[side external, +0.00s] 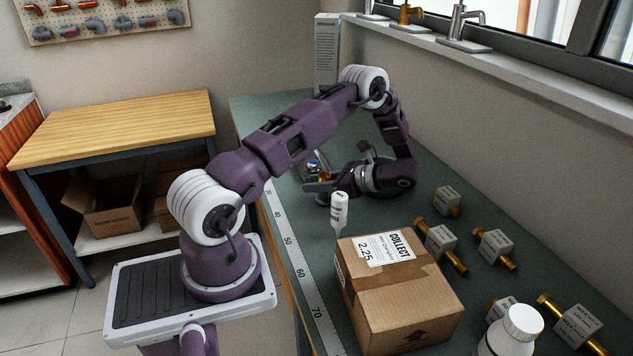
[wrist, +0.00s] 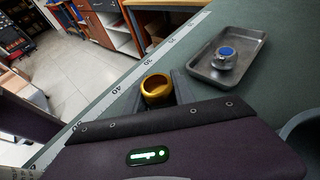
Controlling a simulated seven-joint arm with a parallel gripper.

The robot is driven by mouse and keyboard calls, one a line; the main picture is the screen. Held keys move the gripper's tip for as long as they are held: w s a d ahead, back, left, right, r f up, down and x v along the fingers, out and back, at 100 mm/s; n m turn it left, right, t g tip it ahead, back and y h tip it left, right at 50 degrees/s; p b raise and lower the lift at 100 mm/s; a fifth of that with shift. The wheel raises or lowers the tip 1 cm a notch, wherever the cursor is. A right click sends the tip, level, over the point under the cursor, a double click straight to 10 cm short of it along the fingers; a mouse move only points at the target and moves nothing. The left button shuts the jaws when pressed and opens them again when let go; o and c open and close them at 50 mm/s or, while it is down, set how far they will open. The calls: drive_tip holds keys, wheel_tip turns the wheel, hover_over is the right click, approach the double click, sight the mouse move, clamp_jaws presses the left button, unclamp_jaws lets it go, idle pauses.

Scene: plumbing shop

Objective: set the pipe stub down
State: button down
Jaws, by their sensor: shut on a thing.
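The pipe stub (wrist: 157,86) is a short brass ring-ended piece held between the fingers of my gripper (wrist: 158,94) in the wrist view. In the side view my gripper (side external: 316,185) is low over the bench near its left edge, with a bit of brass showing at its fingers. The stub's lower end is hidden, so I cannot tell whether it touches the bench. A metal tray (wrist: 254,70) lies to the right of the stub in the wrist view, apart from it. A silver piece with a blue top (wrist: 225,57) sits in the tray.
A measuring strip (side external: 290,240) runs along the bench edge. A small white bottle (side external: 339,208) and a cardboard box (side external: 400,300) stand on the near side of my gripper. Several tagged brass fittings (side external: 440,243) and a white jar (side external: 510,335) are at right. Green bench (wrist: 275,25) is bare beyond the tray.

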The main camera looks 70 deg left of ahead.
drive_tip(key=shift+f, duration=0.15)
drive_tip(key=c, duration=1)
unclamp_jaws()
drive_tip(key=shift+o, duration=0.2)
drive_tip(key=shift+w, duration=0.1)
drive_tip(key=v, duration=0.7)
drive_tip(key=s+d+r+n+t+h, duration=0.35)
drive_tip(key=d+r+t, duration=0.25)
drive_tip(key=d+r, duration=0.9)
drive_tip(key=s+d+r+n+t+h, duration=0.5)
drive_tip(key=s+d+t, duration=0.4)
drive_tip(key=s+d, duration=0.3)
wheel_tip(320, 180, up, 2)
drive_tip(key=shift+s+d+r+h, duration=0.1)
drive_tip(key=shift+s+d+h, duration=0.3)
drive_tip(key=shift+s+h, duration=0.15)
